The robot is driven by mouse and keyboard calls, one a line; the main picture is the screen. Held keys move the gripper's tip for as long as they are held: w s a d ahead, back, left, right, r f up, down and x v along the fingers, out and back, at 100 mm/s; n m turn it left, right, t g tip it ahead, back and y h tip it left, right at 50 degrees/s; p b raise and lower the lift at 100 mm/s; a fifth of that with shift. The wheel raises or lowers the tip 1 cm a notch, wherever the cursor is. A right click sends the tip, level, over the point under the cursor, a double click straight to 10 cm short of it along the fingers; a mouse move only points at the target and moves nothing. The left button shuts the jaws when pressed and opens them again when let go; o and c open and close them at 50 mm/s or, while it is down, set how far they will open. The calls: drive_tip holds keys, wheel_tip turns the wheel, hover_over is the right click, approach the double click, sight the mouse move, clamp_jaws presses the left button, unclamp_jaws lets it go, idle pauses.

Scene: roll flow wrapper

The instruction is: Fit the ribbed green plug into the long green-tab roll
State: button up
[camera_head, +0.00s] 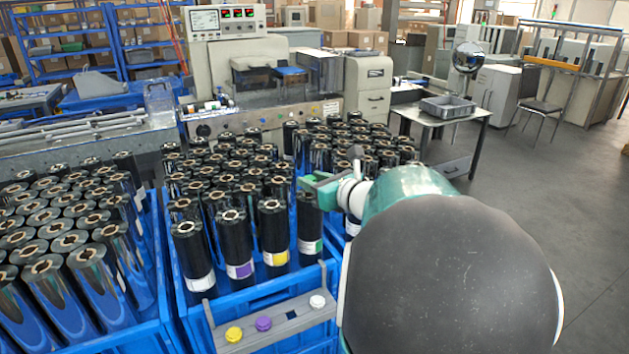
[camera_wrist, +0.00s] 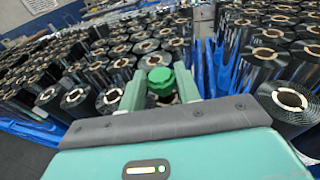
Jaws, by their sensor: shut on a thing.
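The ribbed green plug (camera_wrist: 160,78) shows in the wrist view between the two green fingers of my gripper (camera_wrist: 160,90), which is shut on it. In the head view my gripper (camera_head: 318,189) is just above the front row of rolls. The green-tab roll (camera_head: 309,220) stands upright at the right end of that row, with a green label low on its side. My gripper is over its top and hides its opening. Whether the plug touches the roll cannot be told. In the wrist view a dark opening shows just below the plug, partly covered by my gripper.
Rolls with white, purple and yellow (camera_head: 275,232) labels stand left of it. A grey rail (camera_head: 283,328) at the front carries yellow (camera_head: 234,334), purple (camera_head: 264,323) and white (camera_head: 317,301) plugs. Blue crates of upright rolls crowd around. Open floor (camera_head: 545,200) lies at right.

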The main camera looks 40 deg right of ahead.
drive_tip(key=shift+r, duration=0.2)
drive_tip(key=shift+r, duration=0.6)
idle(0.6)
drive_tip(key=o, duration=0.7)
drive_tip(key=shift+c, duration=0.2)
drive_tip(key=s+r, duration=0.1)
drive_tip(key=s, duration=1)
drive_tip(key=shift+a+r, duration=0.25)
drive_tip(key=shift+r, duration=0.1)
drive_tip(key=shift+w, duration=0.1)
